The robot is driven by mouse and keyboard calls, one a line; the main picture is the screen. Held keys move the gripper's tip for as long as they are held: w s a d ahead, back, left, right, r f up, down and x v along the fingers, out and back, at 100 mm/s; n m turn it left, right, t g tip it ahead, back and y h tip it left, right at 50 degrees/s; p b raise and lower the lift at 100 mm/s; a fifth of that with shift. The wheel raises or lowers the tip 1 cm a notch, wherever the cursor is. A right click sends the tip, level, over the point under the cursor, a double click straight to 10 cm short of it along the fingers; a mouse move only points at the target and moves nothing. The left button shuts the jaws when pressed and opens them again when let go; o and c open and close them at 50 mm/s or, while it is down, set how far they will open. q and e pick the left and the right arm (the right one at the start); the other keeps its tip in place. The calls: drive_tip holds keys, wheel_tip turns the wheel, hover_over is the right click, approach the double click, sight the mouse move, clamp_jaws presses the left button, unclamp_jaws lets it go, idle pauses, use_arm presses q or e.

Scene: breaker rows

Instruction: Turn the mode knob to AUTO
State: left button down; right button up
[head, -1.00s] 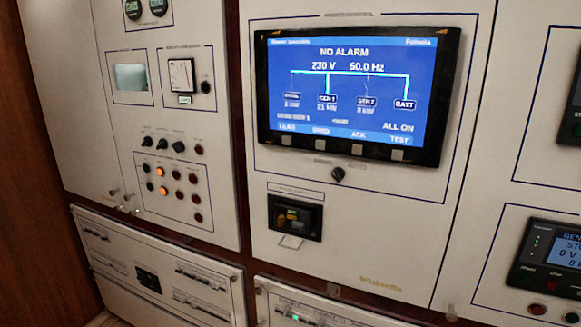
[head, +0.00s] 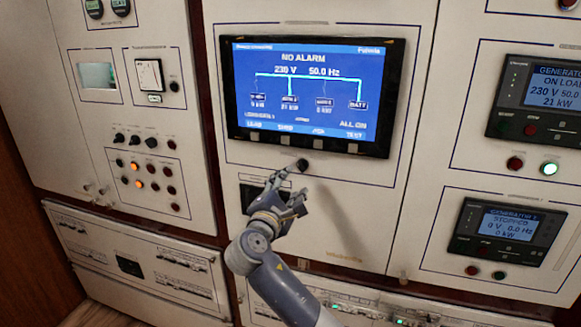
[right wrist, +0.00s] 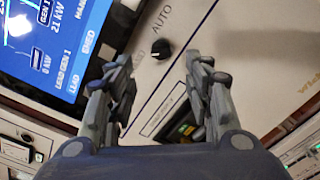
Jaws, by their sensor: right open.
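The mode knob (head: 302,165) is a small black knob below the large screen in the head view. In the right wrist view the knob (right wrist: 161,49) lies just beyond the fingertips, with the word AUTO printed above it and another, partly hidden label at its lower left. Its pointer direction is too small to tell. My right gripper (head: 290,187) is open, its fingers just below the knob in the head view. In the right wrist view the gripper's fingers (right wrist: 157,62) stand either side of the knob, apart from it. My left gripper is not in view.
The large blue screen (head: 312,95) reads NO ALARM, just above the knob. A dark breaker window (head: 253,197) sits below, partly behind my right gripper. Small knobs and lamps (head: 147,165) are at the left. Generator panels (head: 512,230) are at the right.

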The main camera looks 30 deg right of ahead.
sight(302, 168)
drive_tip(key=p+x, duration=0.2)
drive_tip(key=x, duration=0.5)
drive_tip(key=shift+w+d+r+p, duration=0.1)
drive_tip(key=shift+w+d+p, duration=0.15)
drive_tip(key=shift+p, duration=0.15)
drive_tip(key=shift+x, duration=0.8)
drive_tip(key=c, duration=1)
